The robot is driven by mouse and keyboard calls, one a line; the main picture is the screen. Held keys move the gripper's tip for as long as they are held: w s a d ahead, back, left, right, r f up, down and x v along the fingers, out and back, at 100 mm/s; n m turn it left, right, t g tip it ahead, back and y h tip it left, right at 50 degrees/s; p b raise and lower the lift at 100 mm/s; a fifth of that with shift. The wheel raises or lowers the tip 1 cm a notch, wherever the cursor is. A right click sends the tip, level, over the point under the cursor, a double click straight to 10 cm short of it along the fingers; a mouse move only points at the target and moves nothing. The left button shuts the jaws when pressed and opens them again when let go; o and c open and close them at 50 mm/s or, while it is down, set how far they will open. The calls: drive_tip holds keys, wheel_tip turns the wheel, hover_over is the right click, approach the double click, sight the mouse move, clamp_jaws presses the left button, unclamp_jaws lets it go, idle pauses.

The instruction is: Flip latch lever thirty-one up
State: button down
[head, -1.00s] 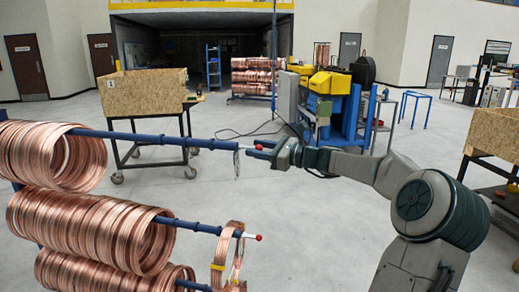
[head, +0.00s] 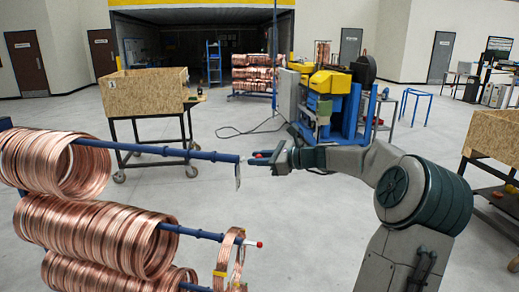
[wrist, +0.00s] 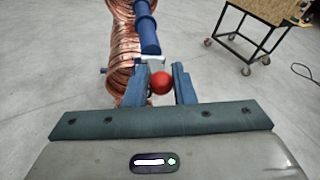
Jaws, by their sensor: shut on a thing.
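The latch lever is at the free end of the top blue rod (head: 165,151). Its red ball knob (wrist: 161,83) sits between my two fingers in the wrist view, in front of the rod's end. In the head view only a little red (head: 263,154) shows beside my fingers, and the rest of the lever is hidden. My gripper (head: 252,160) is shut on the lever, level with the rod's end. A pale tag (head: 237,175) hangs just below that end.
Copper tube coils (head: 62,165) hang on the top rod, with more coils (head: 100,235) on a lower rod. That lower rod has its own red tip (head: 259,244). A wooden box on a wheeled cart (head: 148,92) stands behind. The floor at centre is clear.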

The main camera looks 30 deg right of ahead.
drive_tip(key=r+g+p, duration=0.1)
drive_tip(key=p, duration=0.1)
drive_tip(key=r+h+p, duration=0.1)
drive_tip(key=p, duration=0.2)
drive_tip(key=g+h+p, duration=0.1)
drive_tip(key=p, duration=0.1)
drive_tip(key=shift+w+a+r+g, duration=0.2)
drive_tip(key=shift+w+r+g, duration=0.1)
drive_tip(key=shift+r, duration=0.1)
drive_tip(key=g+h+p, duration=0.1)
drive_tip(key=p, duration=0.1)
drive_tip(key=a+r+n+g+h+p, duration=0.1)
drive_tip(key=p, duration=0.1)
drive_tip(key=shift+w+h+p, duration=0.3)
drive_tip(key=shift+p, duration=0.1)
drive_tip(key=g+h, duration=0.1)
drive_tip(key=w+a+g+h, duration=0.1)
drive_tip(key=g+h, duration=0.1)
drive_tip(key=shift+w+a+r+h+p, duration=0.15)
drive_tip(key=shift+a+r+h+p, duration=0.1)
drive_tip(key=shift+h+p, duration=0.1)
drive_tip(key=shift+w+a+r+n+g+h, duration=0.1)
drive_tip(key=shift+w+a+n+g+h, duration=0.15)
drive_tip(key=shift+g+h, duration=0.45)
drive_tip(key=shift+w+a+r+n+g+h, duration=0.15)
drive_tip(key=shift+w+a+g+h, duration=0.15)
drive_tip(key=shift+g+h, duration=0.4)
drive_tip(key=shift+f, duration=0.1)
